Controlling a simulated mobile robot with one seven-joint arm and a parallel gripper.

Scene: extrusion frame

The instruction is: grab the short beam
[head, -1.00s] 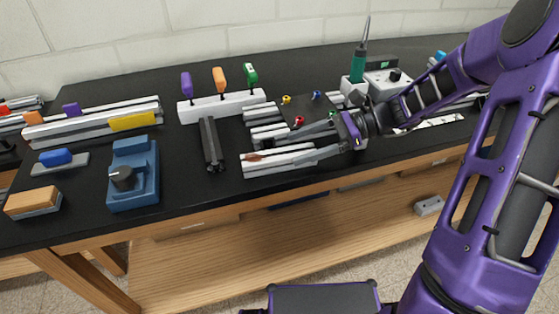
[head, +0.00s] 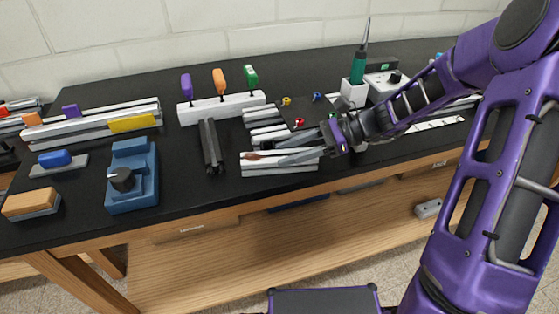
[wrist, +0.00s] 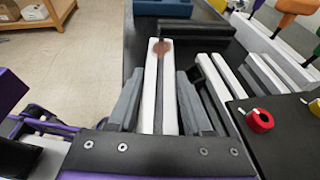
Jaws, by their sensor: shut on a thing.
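The short beam (head: 284,169) is a pale silver bar near the front edge of the black bench, with a brown patch near its left end. In the wrist view the beam (wrist: 150,95) runs lengthwise between the two grey fingers of my gripper (wrist: 156,88), the brown patch near its far end. My gripper (head: 280,154) is shut on it from the right side. In the head view the fingers cover part of its top. I cannot tell whether the beam is clear of the bench top.
Several silver beams (head: 262,125) lie just behind, beside a dark mat with coloured knobs (wrist: 260,121). A dark beam (head: 211,148) lies to the left, by a white rack (head: 222,107) of coloured handles. A blue device (head: 132,178) stands further left. Bare bench separates them.

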